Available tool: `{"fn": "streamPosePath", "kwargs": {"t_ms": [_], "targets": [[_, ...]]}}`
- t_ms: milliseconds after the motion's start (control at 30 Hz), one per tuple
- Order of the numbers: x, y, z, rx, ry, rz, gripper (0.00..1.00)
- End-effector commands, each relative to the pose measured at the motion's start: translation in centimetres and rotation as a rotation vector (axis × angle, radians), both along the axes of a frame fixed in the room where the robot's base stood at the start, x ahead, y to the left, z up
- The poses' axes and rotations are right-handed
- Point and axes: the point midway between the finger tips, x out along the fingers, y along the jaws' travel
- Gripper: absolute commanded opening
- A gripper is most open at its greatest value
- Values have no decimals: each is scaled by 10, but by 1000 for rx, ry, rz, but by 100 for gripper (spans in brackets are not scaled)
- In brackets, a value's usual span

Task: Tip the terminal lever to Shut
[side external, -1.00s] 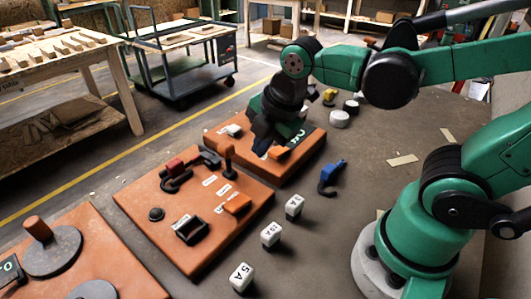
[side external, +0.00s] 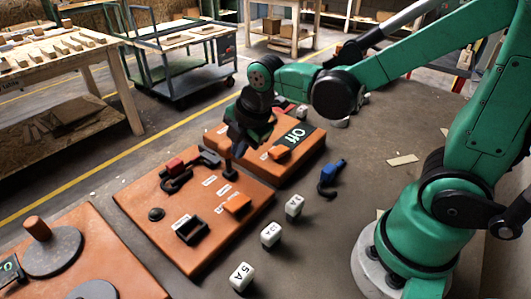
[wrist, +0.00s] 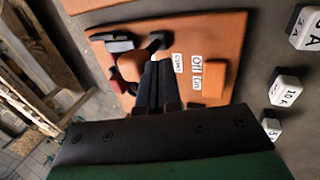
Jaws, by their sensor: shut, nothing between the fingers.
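My gripper (side external: 238,157) is shut and empty, low over the far right corner of the middle orange board (side external: 150,200). A small lever stands on a black round base (side external: 230,174) there, and my gripper hides most of it. In the wrist view the two dark fingers (wrist: 157,64) lie together beside a brown knob (wrist: 130,67), which looks like the lever's top. I cannot tell whether they touch. The black base (wrist: 157,40) shows past the fingertips. White labels (wrist: 195,64) lie beside the lever; I cannot read for sure which says Shut.
A red and black clamp (side external: 177,170), an orange block (side external: 237,204) and a black box (side external: 191,231) sit on the same board. White marked blocks (side external: 271,235) and a blue-handled piece (side external: 333,171) stand on the right.

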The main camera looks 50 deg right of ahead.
Motion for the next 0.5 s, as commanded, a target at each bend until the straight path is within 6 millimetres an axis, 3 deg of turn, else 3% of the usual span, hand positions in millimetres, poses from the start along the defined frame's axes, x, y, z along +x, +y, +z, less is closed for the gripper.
{"fn": "streamPosePath", "kwargs": {"t_ms": [167,500], "targets": [[2,0,1,0,16,0,0],[25,0,6,0,255,-1,0]]}}
